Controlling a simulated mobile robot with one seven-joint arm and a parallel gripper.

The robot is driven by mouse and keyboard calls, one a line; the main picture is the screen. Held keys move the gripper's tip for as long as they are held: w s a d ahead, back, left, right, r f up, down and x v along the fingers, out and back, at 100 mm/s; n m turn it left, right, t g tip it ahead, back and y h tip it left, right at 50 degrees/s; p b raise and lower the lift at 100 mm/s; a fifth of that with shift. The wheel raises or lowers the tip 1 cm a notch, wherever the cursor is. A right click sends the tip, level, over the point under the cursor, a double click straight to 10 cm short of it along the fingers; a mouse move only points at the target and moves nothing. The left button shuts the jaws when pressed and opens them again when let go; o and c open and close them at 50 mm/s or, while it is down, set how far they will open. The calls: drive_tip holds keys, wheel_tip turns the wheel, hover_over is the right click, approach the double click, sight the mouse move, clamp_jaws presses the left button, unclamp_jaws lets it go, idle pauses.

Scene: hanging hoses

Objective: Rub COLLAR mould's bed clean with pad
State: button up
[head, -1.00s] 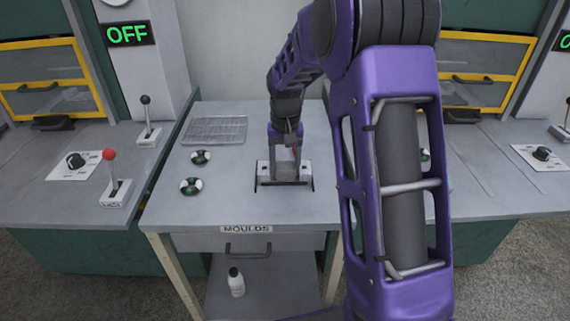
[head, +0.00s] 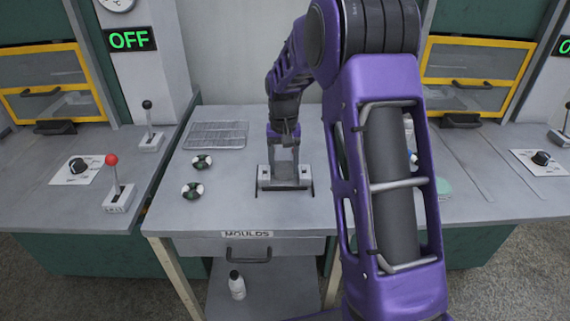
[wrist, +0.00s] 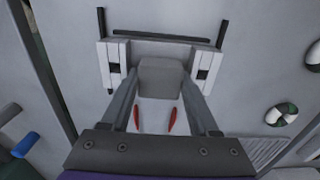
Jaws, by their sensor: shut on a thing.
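My gripper (wrist: 160,95) points down over the table and is shut on a grey block, which looks like the pad (wrist: 160,78). In the head view my gripper (head: 285,180) is between two pale slotted blocks of a mould-like fixture (head: 302,174). These blocks flank the pad in the wrist view, at its left (wrist: 114,66) and right (wrist: 205,65). Two red marks (wrist: 173,120) show between the fingers; I cannot tell what they are on. The bed under the pad is hidden. No COLLAR label is readable.
A red-knobbed lever (head: 112,160) stands farther left. A white bottle (head: 236,284) is on the shelf below the MOULDS drawer (head: 246,234).

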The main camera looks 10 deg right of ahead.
drive_tip(key=shift+s, duration=0.55)
wheel_tip(320, 180, up, 8)
drive_tip(key=p, duration=0.6)
idle(0.4)
